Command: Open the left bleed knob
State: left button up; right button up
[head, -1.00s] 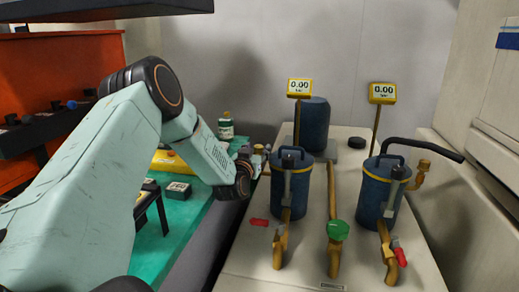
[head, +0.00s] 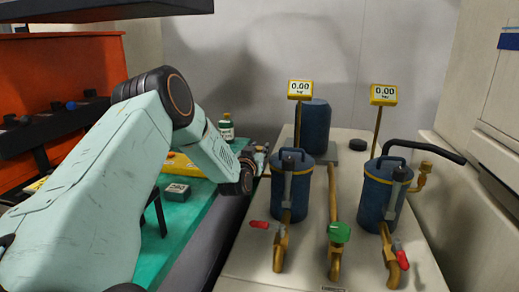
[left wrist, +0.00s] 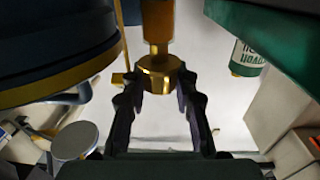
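A brass knob (left wrist: 160,66) on a brass stem is in the upper middle of the left wrist view. My left gripper (left wrist: 158,86) has its two dark fingers spread, one on each side of the knob; I cannot tell whether they touch it. In the head view, my left gripper (head: 260,160) is beside the left blue canister (head: 302,190), on its left side, and the knob there is mostly hidden. The left yellow gauge (head: 300,89) reads 0.00. My right gripper is not in view.
A right blue canister (head: 375,200) with a black hose (head: 428,147) stands to the right.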

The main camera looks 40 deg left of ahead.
pick_arm(q)
grip_shut()
jog(key=shift+y, duration=0.3)
jog(key=shift+w+d+n+g+y, duration=0.1)
jog(key=shift+n+g+y, duration=0.6)
jog(key=shift+n+y, duration=0.25)
jog(key=shift+n+g+y, duration=1.05)
jog(key=shift+g+y, duration=0.05)
jog(key=shift+y, duration=0.25)
jog(key=o, duration=0.7)
grip_release()
jog(key=shift+r, duration=0.1)
jog(key=shift+c, duration=0.2)
jog(key=shift+o, duration=0.2)
